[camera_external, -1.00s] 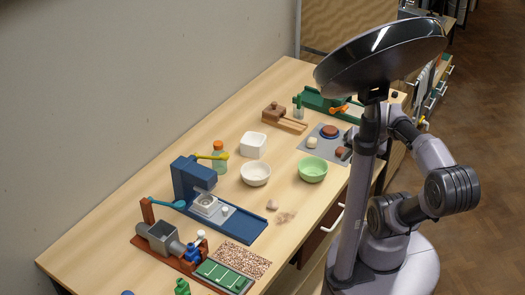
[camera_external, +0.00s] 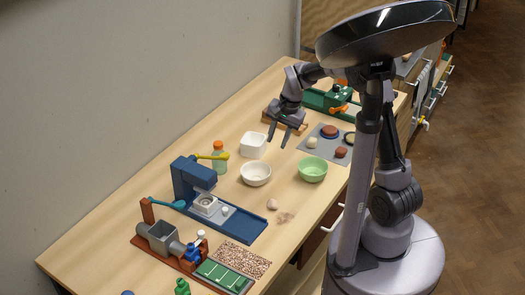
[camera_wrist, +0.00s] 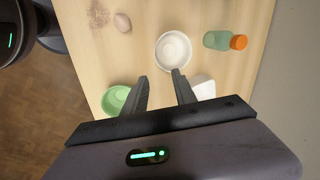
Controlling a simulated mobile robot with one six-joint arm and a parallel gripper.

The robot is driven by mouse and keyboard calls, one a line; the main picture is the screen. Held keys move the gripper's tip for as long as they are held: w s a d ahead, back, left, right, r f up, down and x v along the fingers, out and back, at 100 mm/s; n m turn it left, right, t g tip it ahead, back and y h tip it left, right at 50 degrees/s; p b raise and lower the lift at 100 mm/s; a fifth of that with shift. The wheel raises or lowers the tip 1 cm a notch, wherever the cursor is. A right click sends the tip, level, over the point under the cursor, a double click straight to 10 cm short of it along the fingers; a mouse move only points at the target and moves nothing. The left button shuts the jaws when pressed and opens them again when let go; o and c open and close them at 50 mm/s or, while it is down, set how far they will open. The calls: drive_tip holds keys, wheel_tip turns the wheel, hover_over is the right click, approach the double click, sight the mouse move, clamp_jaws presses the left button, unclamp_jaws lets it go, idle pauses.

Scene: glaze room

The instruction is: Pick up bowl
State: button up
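A white round bowl (camera_external: 256,173) stands upright on the wooden table in the external view, left of a green bowl (camera_external: 312,169). In the wrist view the white bowl (camera_wrist: 174,50) lies beyond the fingertips, and the green bowl (camera_wrist: 116,99) is partly hidden by the left finger. My gripper (camera_external: 279,146) is open and empty. It hangs above the table behind the two bowls, fingers pointing down. In the wrist view my gripper (camera_wrist: 159,73) has its two fingers apart with bare table between them.
A white square container (camera_external: 253,145) stands behind the white bowl. A green bottle with an orange cap (camera_external: 219,158) and a blue press-like device (camera_external: 189,183) are to the left. A grey mat (camera_external: 318,155) with small round items lies behind the green bowl. A small stone-like lump (camera_external: 272,204) lies in front.

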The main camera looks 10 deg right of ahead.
drive_tip(key=b, duration=0.6)
approach(256, 176)
drive_tip(key=s+f, duration=0.1)
drive_tip(key=f, duration=0.1)
drive_tip(key=s+f, duration=0.1)
drive_tip(key=s+d+f, duration=0.1)
drive_tip(key=f, duration=0.1)
drive_tip(key=shift+s+f, duration=0.2)
drive_tip(key=shift+f, duration=0.15)
drive_tip(key=shift+d+r, duration=0.1)
drive_tip(key=shift+r, duration=0.05)
drive_tip(key=c, duration=0.3)
clamp_jaws()
drive_tip(key=shift+s, duration=0.1)
